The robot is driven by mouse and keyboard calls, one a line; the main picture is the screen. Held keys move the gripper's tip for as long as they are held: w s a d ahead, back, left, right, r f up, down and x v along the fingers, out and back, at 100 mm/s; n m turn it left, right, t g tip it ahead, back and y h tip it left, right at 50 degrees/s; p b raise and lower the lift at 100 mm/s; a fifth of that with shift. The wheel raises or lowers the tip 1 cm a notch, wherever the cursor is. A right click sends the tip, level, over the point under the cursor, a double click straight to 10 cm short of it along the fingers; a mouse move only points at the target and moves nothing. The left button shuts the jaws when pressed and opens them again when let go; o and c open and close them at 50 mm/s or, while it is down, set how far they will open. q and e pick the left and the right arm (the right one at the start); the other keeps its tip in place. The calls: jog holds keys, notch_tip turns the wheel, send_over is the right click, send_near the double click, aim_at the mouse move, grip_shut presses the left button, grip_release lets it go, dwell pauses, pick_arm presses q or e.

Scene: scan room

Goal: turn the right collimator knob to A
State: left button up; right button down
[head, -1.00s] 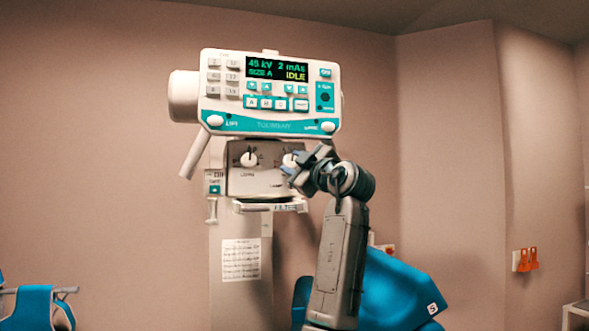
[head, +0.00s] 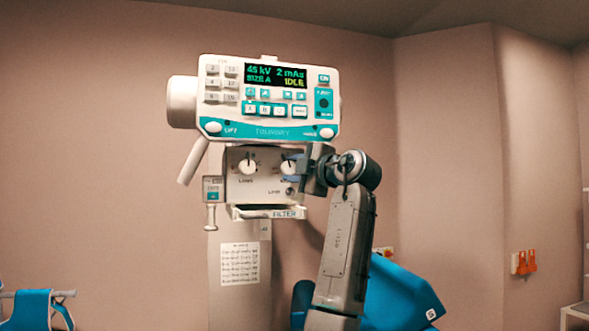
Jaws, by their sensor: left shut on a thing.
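The right collimator knob (head: 288,167) is a small white dial on the grey panel under the control box. Its right side and the markings there are partly hidden by my left gripper (head: 299,173), and I cannot read its setting. My left gripper comes in from the right side of the panel and is shut on this knob. The left collimator knob (head: 247,166) is white, with its pointer close to upright, and nothing touches it. My right gripper is not in view.
The control box (head: 270,131) overhangs the knobs; its display (head: 275,76) reads 45 kV, 2 mAs, SIZE A, IDLE. A filter tray (head: 265,213) juts out below. A handle (head: 193,160) hangs at left. A blue chair (head: 400,293) stands behind my arm.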

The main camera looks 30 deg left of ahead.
pick_arm(q)
jog(key=o, duration=1)
jog(key=shift+s+d+f+b, duration=0.2)
jog(key=shift+d+b, duration=0.15)
jog(key=shift+d, duration=0.15)
jog(key=b+v, duration=0.3)
jog(key=v, duration=0.6)
jog(key=shift+s+d+r, duration=0.1)
jog(key=shift+d, duration=0.25)
